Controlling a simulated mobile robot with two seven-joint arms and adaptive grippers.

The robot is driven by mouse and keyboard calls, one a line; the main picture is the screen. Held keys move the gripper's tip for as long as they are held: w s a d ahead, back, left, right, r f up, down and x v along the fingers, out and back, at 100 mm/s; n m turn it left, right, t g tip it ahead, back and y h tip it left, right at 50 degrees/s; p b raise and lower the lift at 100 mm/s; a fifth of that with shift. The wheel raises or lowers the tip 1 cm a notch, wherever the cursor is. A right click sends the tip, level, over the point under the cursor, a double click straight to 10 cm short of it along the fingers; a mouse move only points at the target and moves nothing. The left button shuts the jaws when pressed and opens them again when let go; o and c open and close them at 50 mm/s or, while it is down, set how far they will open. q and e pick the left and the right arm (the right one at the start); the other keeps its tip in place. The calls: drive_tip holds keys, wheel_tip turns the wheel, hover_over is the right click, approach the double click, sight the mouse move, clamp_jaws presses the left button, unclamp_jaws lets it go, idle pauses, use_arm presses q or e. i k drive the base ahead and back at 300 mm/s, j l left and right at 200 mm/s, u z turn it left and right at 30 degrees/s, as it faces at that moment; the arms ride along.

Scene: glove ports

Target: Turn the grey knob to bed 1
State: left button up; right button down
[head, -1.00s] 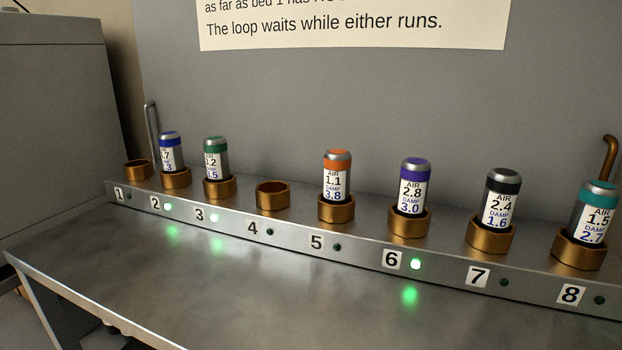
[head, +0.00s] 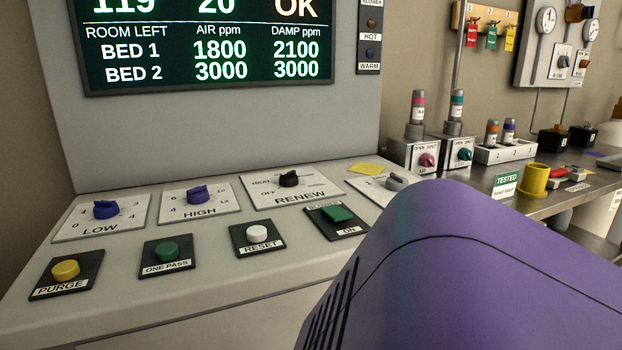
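The grey knob (head: 396,181) sits on a white plate (head: 371,187) at the right end of the sloped console, right of the RENEW dial. A large purple part of my own body hides the right and lower part of that plate. A "1" shows at the left of the plate; the rest of its marking is hidden, and I cannot tell clearly where the knob points. Neither of my grippers is in view.
The console (head: 215,270) also carries blue LOW (head: 106,209) and HIGH (head: 197,194) knobs, a black RENEW knob (head: 289,179) and several push buttons. A yellow note (head: 366,168) lies behind the grey knob. A screen (head: 205,40) above lists BED 1 and BED 2.

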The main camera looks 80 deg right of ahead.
sight(395, 181)
drive_tip(key=z, duration=2.7)
